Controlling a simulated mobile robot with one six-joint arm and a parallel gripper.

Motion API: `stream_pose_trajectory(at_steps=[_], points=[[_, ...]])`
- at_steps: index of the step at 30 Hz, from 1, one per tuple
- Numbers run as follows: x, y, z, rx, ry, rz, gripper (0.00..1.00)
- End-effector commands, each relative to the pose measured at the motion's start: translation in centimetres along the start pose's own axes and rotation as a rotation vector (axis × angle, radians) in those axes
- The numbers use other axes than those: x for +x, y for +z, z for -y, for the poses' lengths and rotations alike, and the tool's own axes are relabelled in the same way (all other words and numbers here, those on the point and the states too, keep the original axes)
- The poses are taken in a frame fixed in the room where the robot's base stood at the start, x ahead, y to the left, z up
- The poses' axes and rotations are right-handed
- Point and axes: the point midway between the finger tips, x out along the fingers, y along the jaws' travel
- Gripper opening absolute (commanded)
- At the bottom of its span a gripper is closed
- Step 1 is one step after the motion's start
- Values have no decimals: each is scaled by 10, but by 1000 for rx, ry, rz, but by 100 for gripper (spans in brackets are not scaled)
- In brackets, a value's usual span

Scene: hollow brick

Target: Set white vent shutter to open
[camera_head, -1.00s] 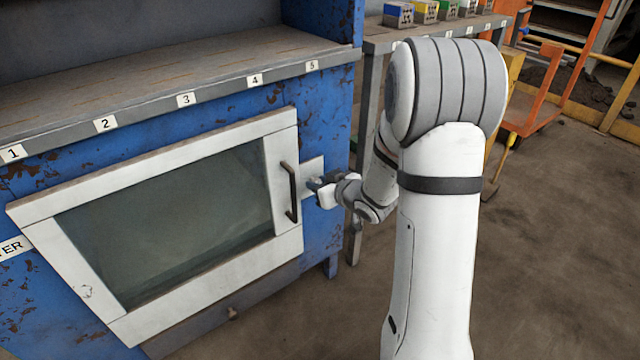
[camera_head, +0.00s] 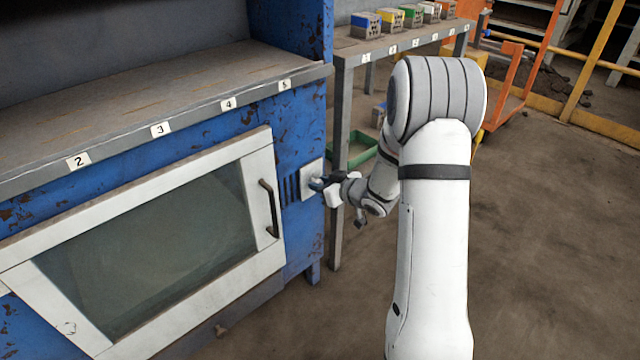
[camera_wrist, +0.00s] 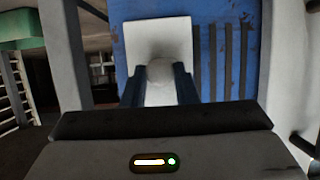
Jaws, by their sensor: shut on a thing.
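The white vent shutter (camera_head: 308,173) is a flat white plate on the blue cabinet front, right of the white-framed door. It also shows in the wrist view (camera_wrist: 150,36), with a rounded white knob (camera_wrist: 160,70) on it. My gripper (camera_head: 320,184) is shut on this knob, with one dark finger on each side of it in the wrist view (camera_wrist: 160,84). Several dark vent slots (camera_head: 291,188) lie uncovered beside the plate, between it and the door. They also show in the wrist view (camera_wrist: 220,60), right of the plate. The plate's lower part is partly hidden by my gripper.
The white-framed door (camera_head: 262,160) has a dark upright handle (camera_head: 269,208) left of the slots. A grey shelf edge (camera_head: 203,113) with number labels runs above. Open floor lies at right.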

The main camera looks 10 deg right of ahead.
Motion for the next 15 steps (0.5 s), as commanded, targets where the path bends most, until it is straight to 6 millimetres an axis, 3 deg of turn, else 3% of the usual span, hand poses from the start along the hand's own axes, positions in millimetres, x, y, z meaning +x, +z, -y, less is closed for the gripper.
stream_pose_trajectory(at_steps=[1, 5, 6, 12, 15], points=[[-2, -2, -9, 4, 21, -4, 0], [0, -3, -7, 2, 20, -3, 0], [0, -3, -7, 2, 20, -3, 30], [2, -3, -2, 0, 11, -3, 46], [3, -3, 0, -2, 6, -2, 48]])
